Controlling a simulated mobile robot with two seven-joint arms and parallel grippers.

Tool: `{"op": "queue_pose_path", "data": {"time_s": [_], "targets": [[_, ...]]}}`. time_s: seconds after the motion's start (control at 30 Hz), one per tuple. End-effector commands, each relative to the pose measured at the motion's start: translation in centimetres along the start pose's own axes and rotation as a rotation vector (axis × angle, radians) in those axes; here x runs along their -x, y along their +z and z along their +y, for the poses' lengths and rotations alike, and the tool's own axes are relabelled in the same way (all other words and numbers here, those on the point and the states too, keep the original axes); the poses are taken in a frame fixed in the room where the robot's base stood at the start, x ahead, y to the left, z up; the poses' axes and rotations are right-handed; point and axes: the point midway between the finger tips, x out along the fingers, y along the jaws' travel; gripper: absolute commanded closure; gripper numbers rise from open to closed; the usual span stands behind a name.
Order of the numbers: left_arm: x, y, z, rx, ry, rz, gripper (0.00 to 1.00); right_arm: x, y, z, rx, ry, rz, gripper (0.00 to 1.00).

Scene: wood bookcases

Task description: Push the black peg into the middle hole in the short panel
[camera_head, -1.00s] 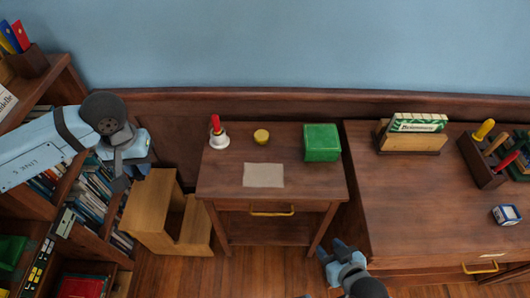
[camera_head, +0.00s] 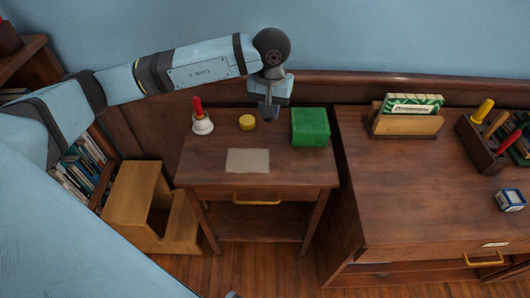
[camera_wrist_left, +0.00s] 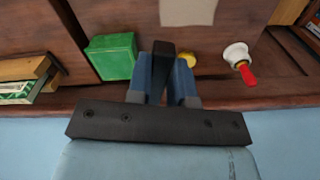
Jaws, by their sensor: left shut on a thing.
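My left gripper (camera_head: 268,110) hangs over the back of the small wooden table, fingers pointing down, between the yellow disc and the green box. In the left wrist view, its two blue fingers (camera_wrist_left: 161,74) are shut on a dark, bar-shaped thing, which looks like the black peg (camera_wrist_left: 162,58). The peg sticks out a little past the fingertips; the rest is hidden between them. I cannot make out the short panel or its middle hole in either current view. My right gripper is not in view.
The small table (camera_head: 214,172) holds a white bell with a red handle (camera_head: 201,120), a yellow disc (camera_head: 247,122), a tan sheet (camera_head: 247,160) and a green box (camera_head: 310,127). A step stool (camera_head: 134,200) and bookcase stand left. A desk (camera_head: 400,200) stands right.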

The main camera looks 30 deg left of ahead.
Motion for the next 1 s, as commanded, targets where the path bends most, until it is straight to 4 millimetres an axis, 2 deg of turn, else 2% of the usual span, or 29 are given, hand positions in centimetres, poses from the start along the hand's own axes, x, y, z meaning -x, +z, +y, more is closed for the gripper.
{"op": "queue_pose_path", "data": {"time_s": [0.03,0.1,0.3,0.43,0.53,0.9,1.0], "targets": [[-2.5,-1.0,-0.4,0.046,0.002,0.0,1.0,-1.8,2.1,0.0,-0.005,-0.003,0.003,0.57],[-3.4,-2.2,-1.0,0.106,0.003,-0.002,1.0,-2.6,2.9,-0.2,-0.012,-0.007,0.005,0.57],[-4.5,-4.3,-2.2,0.223,0.008,-0.011,1.0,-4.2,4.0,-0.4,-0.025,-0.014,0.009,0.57],[-4.9,-4.8,-2.5,0.252,0.008,-0.016,1.0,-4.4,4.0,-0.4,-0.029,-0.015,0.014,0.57],[-6.3,-4.8,-2.6,0.258,0.008,-0.019,1.0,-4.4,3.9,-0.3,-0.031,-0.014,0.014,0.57],[-16.0,-4.5,-2.4,0.257,0.007,-0.022,1.0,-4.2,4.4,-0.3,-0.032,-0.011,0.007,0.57],[-18.1,-4.6,-2.4,0.256,0.008,-0.02,1.0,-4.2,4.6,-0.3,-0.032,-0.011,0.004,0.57]]}}
